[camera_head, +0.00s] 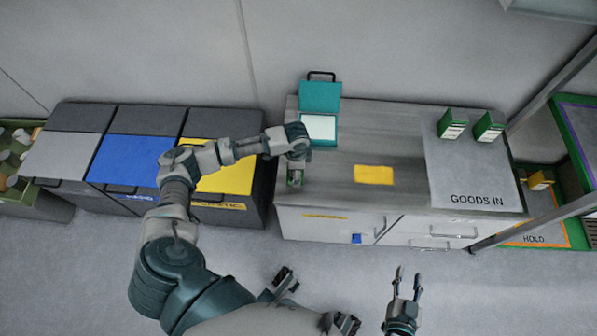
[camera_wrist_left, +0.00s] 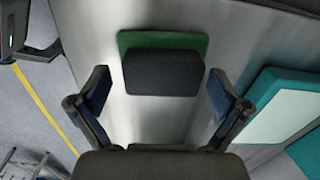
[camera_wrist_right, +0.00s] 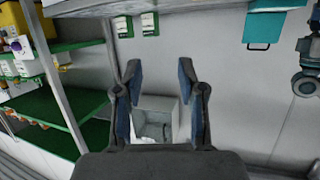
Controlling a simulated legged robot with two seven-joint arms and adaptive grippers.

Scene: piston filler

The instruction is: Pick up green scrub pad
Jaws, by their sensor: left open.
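The green scrub pad (camera_wrist_left: 135,42) lies on the grey metal counter in the left wrist view. A dark grey block covers much of it in that view, so only its green edge shows. My left gripper (camera_wrist_left: 160,85) is open, with one finger on each side of the pad and block; no contact shows. In the head view my left gripper (camera_head: 295,178) is over the left end of the counter, and the pad is mostly hidden there. My right gripper (camera_head: 408,272) is open and empty in front of the counter; its spread fingers also show in the right wrist view (camera_wrist_right: 160,75).
A teal case (camera_head: 320,97) with a white panel stands behind my left gripper. A yellow item (camera_head: 373,174) lies mid-counter. Two green boxes (camera_head: 452,124) stand on the goods-in mat (camera_head: 470,180). Bins (camera_head: 122,160) stand left of the counter. Much bare counter lies between.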

